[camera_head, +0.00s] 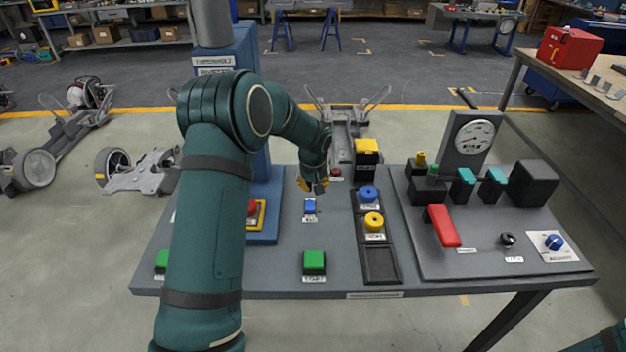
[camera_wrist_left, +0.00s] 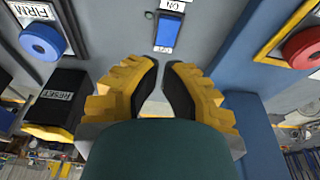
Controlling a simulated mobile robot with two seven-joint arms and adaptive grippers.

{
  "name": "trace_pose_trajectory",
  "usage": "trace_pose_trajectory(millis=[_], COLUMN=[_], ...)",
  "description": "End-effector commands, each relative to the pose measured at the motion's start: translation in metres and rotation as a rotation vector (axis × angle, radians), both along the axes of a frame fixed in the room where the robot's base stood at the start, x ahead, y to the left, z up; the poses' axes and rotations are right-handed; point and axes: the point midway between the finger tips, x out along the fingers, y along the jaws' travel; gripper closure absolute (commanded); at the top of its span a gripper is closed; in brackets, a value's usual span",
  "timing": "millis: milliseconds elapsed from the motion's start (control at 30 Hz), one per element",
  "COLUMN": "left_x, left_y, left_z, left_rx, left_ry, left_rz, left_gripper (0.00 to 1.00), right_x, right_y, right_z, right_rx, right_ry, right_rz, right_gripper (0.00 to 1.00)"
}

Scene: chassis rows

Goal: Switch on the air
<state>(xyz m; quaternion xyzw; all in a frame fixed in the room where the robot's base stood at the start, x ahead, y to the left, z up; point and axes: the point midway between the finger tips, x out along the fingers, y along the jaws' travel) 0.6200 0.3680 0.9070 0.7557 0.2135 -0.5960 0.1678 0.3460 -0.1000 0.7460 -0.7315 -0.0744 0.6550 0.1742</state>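A small blue rocker switch (camera_head: 310,206) sits on the grey panel, and it also shows in the left wrist view (camera_wrist_left: 168,32) with ON printed at one end. A red lever handle (camera_head: 442,226) stands on the right-hand plate below a round dial gauge (camera_head: 474,137); its small label is too small to read. No label reading "air" is legible. My left gripper (camera_head: 314,187) hangs above the panel, behind the blue switch and apart from it. In the left wrist view its fingertips (camera_wrist_left: 161,64) are close together with nothing between them. My right gripper is out of view.
A blue button (camera_head: 368,194) and a yellow button (camera_head: 373,221) stand right of the switch. A yellow-topped reset box (camera_head: 367,150) is behind them. A green button (camera_head: 314,262) is in front. A red button (camera_head: 252,208) and the blue column (camera_head: 263,165) stand left.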

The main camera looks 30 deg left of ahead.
Motion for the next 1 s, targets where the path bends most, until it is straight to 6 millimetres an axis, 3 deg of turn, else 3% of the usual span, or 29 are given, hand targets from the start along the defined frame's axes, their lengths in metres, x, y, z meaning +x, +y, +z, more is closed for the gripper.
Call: trace_pose_trajectory(millis=[33, 200, 400, 1000], left_x=[0.002, 0.006, 0.003, 0.002], left_y=[0.001, 0.004, 0.002, 0.000], left_z=[-0.013, -0.043, -0.066, -0.077], left_rx=[-0.001, -0.001, -0.001, 0.000], left_ry=[0.003, 0.002, 0.001, -0.001], left_rz=[0.000, 0.001, 0.000, -0.001], left_gripper=[1.00, 1.00, 1.00, 1.00], right_x=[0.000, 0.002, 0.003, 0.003], right_y=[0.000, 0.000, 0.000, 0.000], right_z=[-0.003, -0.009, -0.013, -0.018], right_rx=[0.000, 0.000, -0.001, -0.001], right_ry=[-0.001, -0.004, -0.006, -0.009], right_rz=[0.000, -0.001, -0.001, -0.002], right_gripper=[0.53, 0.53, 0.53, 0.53])
